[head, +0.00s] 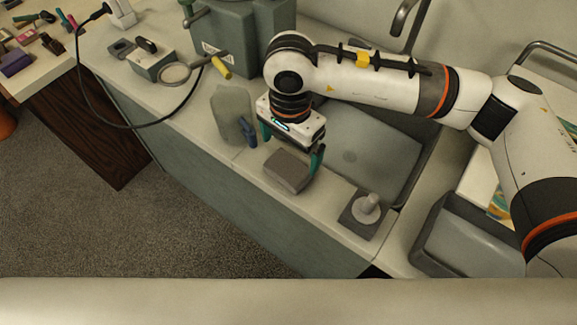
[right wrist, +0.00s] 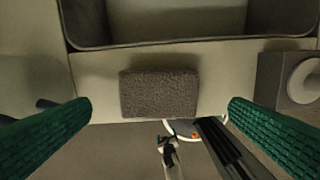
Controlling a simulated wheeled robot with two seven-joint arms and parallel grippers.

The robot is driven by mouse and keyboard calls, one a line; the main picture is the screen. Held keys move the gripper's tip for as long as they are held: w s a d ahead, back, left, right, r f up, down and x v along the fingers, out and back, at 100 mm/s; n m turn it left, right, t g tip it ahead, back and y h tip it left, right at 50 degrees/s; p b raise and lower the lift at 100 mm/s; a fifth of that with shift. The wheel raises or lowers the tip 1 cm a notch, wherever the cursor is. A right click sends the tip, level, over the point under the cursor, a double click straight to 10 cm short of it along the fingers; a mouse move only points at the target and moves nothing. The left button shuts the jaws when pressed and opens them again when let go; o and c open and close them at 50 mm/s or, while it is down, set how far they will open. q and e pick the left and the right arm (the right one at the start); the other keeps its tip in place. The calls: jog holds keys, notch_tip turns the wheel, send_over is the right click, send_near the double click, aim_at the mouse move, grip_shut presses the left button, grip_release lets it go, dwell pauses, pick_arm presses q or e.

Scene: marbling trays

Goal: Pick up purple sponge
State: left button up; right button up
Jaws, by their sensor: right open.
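A grey-brown, rough-textured sponge block (head: 287,172) lies on the light counter ledge in front of the sink; its colour looks more grey-brown than purple. It also shows in the right wrist view (right wrist: 159,93), near the middle. My right gripper (head: 291,153) is open, with its green fingers apart, pointing down above the sponge. In the right wrist view the fingers stand on either side of the sponge, with clear space between each finger and the block. Nothing is held. My left gripper is not in view.
The sink basin (head: 350,155) lies behind the sponge. A grey square base with a round knob (head: 366,207) stands to the right. A grey-green bottle-like object (head: 231,112) and a small blue item (head: 248,131) stand to the left. The counter's front edge is close.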

aim_at(288, 166)
jog(key=shift+f, duration=0.8)
jog(key=f+p, duration=0.1)
jog(key=f, duration=0.1)
jog(key=f+p, duration=0.1)
jog(key=f, duration=0.1)
jog(key=shift+s+a+f, duration=0.1)
jog(key=shift+a, duration=0.1)
jog(key=shift+f, duration=0.6)
jog(key=c, duration=0.5)
